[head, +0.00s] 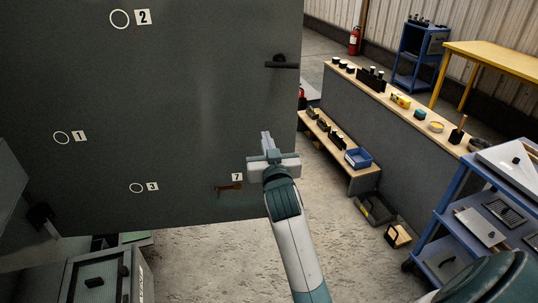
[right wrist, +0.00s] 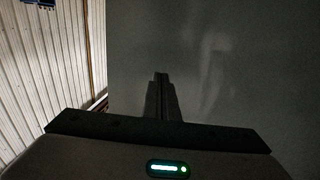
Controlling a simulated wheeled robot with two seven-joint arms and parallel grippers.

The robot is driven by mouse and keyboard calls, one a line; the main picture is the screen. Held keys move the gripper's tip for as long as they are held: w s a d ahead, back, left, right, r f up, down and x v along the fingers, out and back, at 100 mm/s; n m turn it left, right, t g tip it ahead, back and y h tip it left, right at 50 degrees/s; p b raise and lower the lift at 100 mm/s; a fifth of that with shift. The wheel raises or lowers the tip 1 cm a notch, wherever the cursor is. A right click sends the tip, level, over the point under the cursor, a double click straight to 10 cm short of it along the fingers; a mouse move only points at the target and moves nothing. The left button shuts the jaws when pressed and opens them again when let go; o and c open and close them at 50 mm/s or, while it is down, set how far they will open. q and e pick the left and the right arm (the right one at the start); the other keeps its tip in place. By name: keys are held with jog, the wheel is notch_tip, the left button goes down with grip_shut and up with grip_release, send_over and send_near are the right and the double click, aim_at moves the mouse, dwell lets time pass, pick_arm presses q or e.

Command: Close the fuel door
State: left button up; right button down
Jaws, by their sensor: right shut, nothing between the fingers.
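A large flat grey panel (head: 200,90) fills the left of the head view. It carries circles and number labels 1, 2, 3 and 7, and a black handle (head: 282,63) near its right edge. No part is marked as a fuel door, so I cannot tell whether this panel is it. My right gripper (head: 266,140) is in front of the panel's lower right part, below the handle and near its edge. Its fingers are together and empty. In the right wrist view the fingertips (right wrist: 161,76) point toward the grey surface (right wrist: 220,60); contact cannot be told. My left gripper is out of view.
A small brown lever-like part (head: 228,187) sits beside label 7. A grey cabinet (head: 95,280) stands at the lower left. To the right are a low wooden shelf (head: 362,180) with a blue bin (head: 358,158), a long counter and a blue cart (head: 452,205). Concrete floor (head: 345,255) lies open between.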

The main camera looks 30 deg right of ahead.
aim_at(262, 125)
jog(key=b+x, duration=0.1)
jog(key=x, duration=0.2)
jog(key=shift+w+d, duration=0.15)
jog(key=shift+w, duration=0.25)
jog(key=shift+w+d, duration=0.1)
jog(key=shift+w, duration=0.05)
jog(key=shift+w, duration=0.1)
